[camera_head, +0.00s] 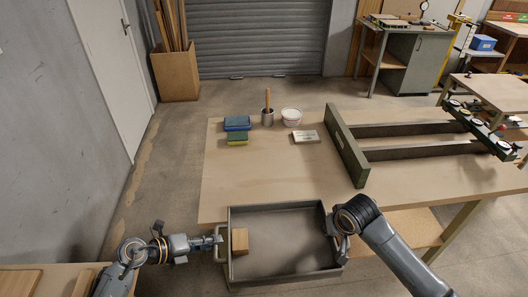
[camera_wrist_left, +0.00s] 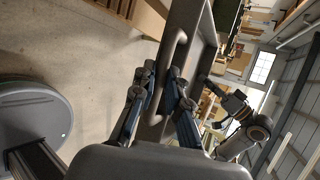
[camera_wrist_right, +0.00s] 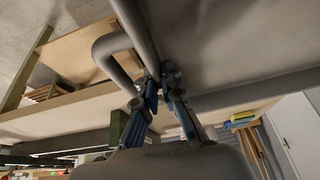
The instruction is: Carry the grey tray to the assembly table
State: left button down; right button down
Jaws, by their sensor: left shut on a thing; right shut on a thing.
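The grey tray (camera_head: 290,222) is at the bottom middle of the head view, with a small wooden block (camera_head: 240,241) in its left part. My left gripper (camera_head: 217,243) is shut on the tray's left handle; its fingers straddle that handle in the left wrist view (camera_wrist_left: 160,95). My right gripper (camera_head: 342,244) is at the tray's right side, partly hidden by its arm; the right wrist view shows its fingers (camera_wrist_right: 161,82) shut at the grey handle bar. The tray overlaps the near edge of a wooden-topped table (camera_head: 270,175); I cannot tell whether they touch.
The table's left front is clear. Another wooden surface (camera_head: 25,282) lies bottom left.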

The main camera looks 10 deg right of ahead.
aim_at(270, 183)
jog(key=i, duration=0.95)
